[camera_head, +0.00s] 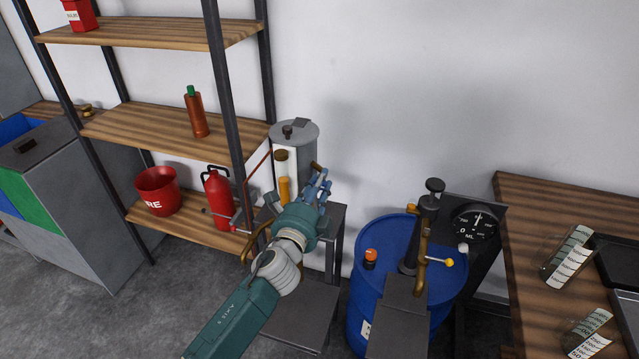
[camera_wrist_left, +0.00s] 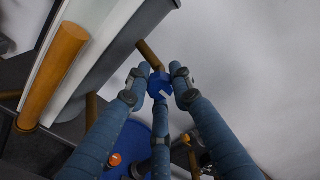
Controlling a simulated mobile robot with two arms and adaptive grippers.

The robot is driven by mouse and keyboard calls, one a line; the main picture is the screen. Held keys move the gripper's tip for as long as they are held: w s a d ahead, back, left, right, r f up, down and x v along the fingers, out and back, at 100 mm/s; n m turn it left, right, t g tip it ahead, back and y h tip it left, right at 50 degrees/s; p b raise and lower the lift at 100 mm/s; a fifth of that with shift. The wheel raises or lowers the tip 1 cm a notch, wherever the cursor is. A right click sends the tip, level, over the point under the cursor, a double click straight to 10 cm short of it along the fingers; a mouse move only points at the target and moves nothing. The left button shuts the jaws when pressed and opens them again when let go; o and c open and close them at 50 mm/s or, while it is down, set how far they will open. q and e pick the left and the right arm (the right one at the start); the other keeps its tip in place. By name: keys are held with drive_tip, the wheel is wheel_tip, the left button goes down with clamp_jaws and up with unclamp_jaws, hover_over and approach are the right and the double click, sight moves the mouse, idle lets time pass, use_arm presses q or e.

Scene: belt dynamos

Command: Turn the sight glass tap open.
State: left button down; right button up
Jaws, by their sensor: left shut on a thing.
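A grey cylindrical tank (camera_head: 294,133) stands against the wall, with an upright amber sight glass (camera_head: 284,188) on its front. The sight glass shows large in the left wrist view (camera_wrist_left: 52,75) as a slanted amber tube. My left gripper (camera_head: 320,186) is just right of the tank. Its fingers (camera_wrist_left: 160,88) are closed around a small blue part at the end of a brass stem, which looks like the sight glass tap (camera_wrist_left: 158,80). The fingers hide much of the tap. I cannot tell how far it is turned. My right gripper is not in view.
A blue drum (camera_head: 375,255) with a hand pump (camera_head: 427,225) stands to the right. A shelf rack (camera_head: 165,120) is at the left and a wooden table (camera_head: 560,210) at the right.

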use_arm(q)
drive_tip(key=c, duration=1.5)
unclamp_jaws()
drive_tip(key=shift+d, duration=0.2)
drive_tip(key=shift+s+a, duration=0.15)
drive_tip(key=shift+s, duration=0.1)
drive_tip(key=v, duration=1.1)
drive_tip(key=shift+s, duration=0.3)
